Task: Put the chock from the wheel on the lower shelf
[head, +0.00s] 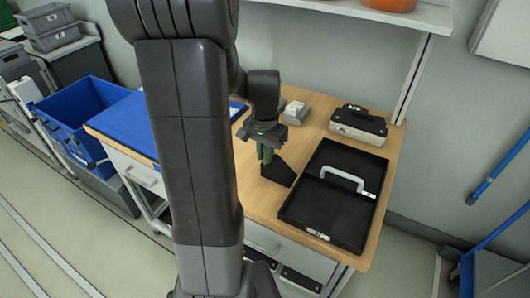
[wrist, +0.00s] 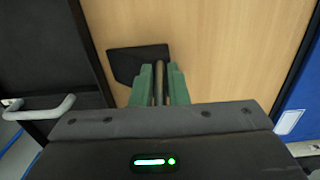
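A black wedge-like block (head: 278,172), which looks like the chock, lies on the wooden bench top; it also shows in the wrist view (wrist: 135,62). My gripper (head: 266,160) points down beside it, on its left in the head view. In the wrist view my green fingers (wrist: 159,70) are close together, and their tips overlap the block's right edge. I cannot tell whether they touch it or how wide they stand apart. I see no wheel. A white shelf (head: 350,12) is above the bench; I cannot make out which shelf is the lower one.
A black tray (head: 305,205) with a light handle (head: 343,178) lies right of the block. A black-and-grey device (head: 358,125) and a small grey box (head: 295,112) stand at the back. Blue crate (head: 75,115) at left. A shelf post (head: 412,80) rises at the bench's back right.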

